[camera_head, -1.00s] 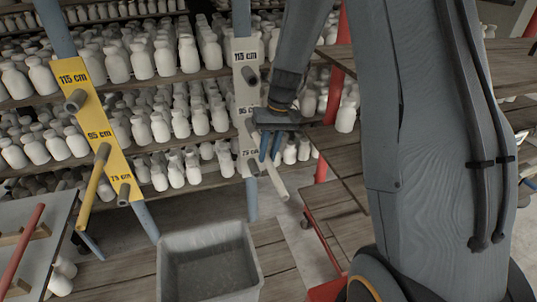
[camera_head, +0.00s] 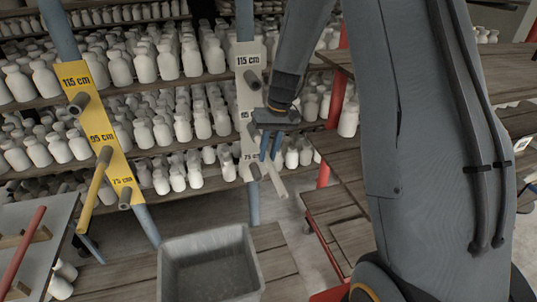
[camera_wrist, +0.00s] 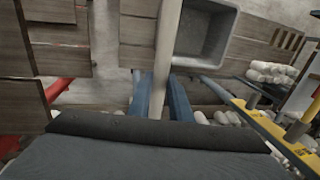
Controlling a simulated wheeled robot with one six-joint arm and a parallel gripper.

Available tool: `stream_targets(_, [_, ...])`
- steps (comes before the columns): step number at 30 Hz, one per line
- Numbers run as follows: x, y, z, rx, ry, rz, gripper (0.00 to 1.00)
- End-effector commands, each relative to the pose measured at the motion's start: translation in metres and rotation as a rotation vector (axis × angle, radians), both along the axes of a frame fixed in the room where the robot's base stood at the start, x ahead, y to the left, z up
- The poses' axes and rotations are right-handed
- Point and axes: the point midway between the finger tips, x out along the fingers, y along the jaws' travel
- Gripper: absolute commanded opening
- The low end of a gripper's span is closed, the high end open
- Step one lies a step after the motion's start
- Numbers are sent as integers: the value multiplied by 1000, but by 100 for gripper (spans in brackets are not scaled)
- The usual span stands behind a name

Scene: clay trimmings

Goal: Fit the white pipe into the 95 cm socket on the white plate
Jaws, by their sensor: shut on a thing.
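The white plate (camera_head: 248,66) is on an upright post, with labels 115, 95 and 75 cm. My gripper (camera_head: 270,148) is in front of the plate's right side, around 95 cm height. It is shut on the white pipe (camera_head: 278,183), which slants down and right out of the fingers. In the wrist view the pipe (camera_wrist: 168,40) runs between the two blue fingers (camera_wrist: 160,95). My gripper hides the 95 cm socket and part of its label. I cannot tell whether the pipe's upper end touches the socket.
A yellow plate (camera_head: 92,110) to the left holds a yellow pipe (camera_head: 95,188). A grey bin (camera_head: 208,240) stands below. Shelves of white bottles (camera_head: 165,60) fill the back. A red pipe (camera_head: 22,250) lies at left. A wooden shelf with a red frame (camera_head: 338,225) is close on the right.

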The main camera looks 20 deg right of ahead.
Motion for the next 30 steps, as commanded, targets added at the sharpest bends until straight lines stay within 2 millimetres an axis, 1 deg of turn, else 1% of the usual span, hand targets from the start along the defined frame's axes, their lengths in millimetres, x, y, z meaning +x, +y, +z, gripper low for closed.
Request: stream_targets(30, [23,0,0,0,-1,1,0])
